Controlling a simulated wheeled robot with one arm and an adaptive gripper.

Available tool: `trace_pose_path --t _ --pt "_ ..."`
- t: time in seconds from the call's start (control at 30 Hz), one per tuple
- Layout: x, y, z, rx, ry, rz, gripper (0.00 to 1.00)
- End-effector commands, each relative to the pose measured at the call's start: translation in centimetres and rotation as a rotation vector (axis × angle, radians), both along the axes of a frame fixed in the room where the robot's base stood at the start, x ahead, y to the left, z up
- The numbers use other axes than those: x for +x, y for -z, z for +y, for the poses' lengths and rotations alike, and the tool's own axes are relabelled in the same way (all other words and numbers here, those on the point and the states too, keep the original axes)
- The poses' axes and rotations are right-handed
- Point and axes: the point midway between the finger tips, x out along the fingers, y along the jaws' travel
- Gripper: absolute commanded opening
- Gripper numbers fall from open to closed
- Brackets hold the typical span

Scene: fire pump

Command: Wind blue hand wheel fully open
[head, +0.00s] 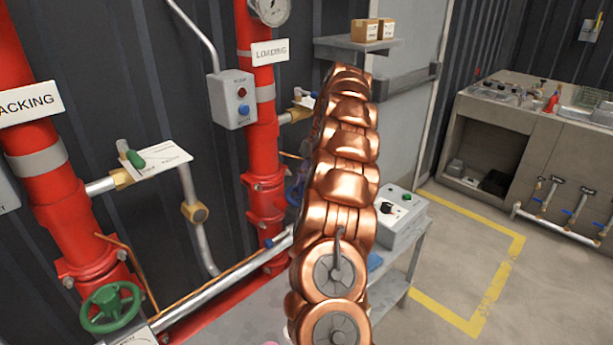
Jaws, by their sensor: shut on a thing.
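A sliver of a blue wheel (292,194) shows at the left edge of my copper arm, beside the right red pipe (263,150) with the "LOADING" sign. Most of this wheel is hidden behind my arm. My gripper is hidden too, so I cannot see its fingers or whether they touch the wheel. A small blue part (269,243) shows on the pipe just left of the arm. A green hand wheel (111,307) sits at the lower left by the other red pipe (45,165).
A push-button box (232,99) hangs between the pipes. A control box (402,218) stands on a grey table right of my arm. A sink bench (530,140) is at the far right. The floor with yellow lines (490,290) is clear.

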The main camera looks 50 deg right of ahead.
Motion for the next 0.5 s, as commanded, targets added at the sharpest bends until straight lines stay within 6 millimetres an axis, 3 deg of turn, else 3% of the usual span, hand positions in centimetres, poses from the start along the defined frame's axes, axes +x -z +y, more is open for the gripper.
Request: trace_pose_path --t 0.5 --pt "0.04 -0.02 0.15 0.004 -0.234 0.003 0.00"
